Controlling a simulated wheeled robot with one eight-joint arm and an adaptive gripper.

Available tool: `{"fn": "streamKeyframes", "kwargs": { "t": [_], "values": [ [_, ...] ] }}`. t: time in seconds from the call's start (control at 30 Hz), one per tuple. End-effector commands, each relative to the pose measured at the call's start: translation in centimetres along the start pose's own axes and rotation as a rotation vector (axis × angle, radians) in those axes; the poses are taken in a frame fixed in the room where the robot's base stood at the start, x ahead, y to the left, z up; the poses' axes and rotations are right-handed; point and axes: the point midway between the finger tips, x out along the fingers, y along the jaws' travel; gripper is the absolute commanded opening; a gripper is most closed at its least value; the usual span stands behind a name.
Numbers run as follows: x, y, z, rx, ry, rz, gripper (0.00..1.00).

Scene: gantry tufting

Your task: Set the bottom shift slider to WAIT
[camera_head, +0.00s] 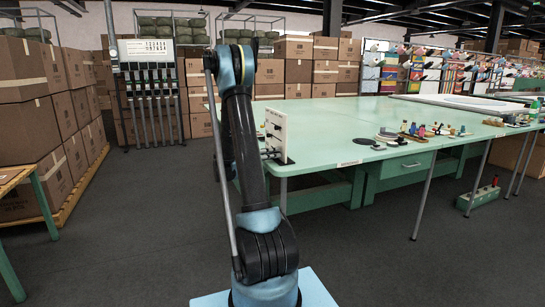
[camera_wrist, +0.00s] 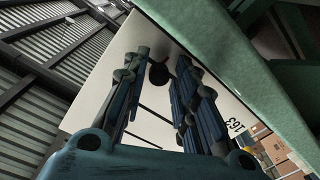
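A white upright panel (camera_head: 276,128) with several small dark fittings stands at the left end of the green table. Its labels are too small to read, so I cannot tell which fitting is the bottom shift slider or where it is set. In the wrist view a white panel (camera_wrist: 105,95) fills the middle, with dark lines and a partly seen number. A dark round knob (camera_wrist: 158,73) shows between the fingertips of my gripper (camera_wrist: 162,58). The two fingers are apart, with a gap on each side of the knob. In the head view my arm hides the gripper.
The green table (camera_head: 350,125) extends right, with small colourful items (camera_head: 420,131) along its front. A grey rack of vertical bars (camera_head: 152,90) stands at the back left. Stacked cartons (camera_head: 30,130) line the left.

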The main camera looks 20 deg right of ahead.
Motion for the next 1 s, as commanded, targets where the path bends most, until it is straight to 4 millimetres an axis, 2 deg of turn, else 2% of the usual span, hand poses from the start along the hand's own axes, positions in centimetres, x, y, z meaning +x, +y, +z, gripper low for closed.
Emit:
{"fn": "streamKeyframes", "kwargs": {
  "t": [0.33, 0.43, 0.47, 0.73, 1.0],
  "values": [
    [0.3, 0.0, 0.0, 0.000, 0.000, 0.000, 0.26],
    [0.3, 0.0, 0.0, 0.000, 0.000, 0.000, 0.04],
    [0.3, 0.0, 0.0, 0.000, 0.000, 0.000, 0.00],
    [0.3, -0.6, -0.3, 0.000, 0.000, -0.001, 0.00],
    [0.5, -4.3, -2.1, 0.000, 0.000, -0.001, 0.00]
  ]
}}
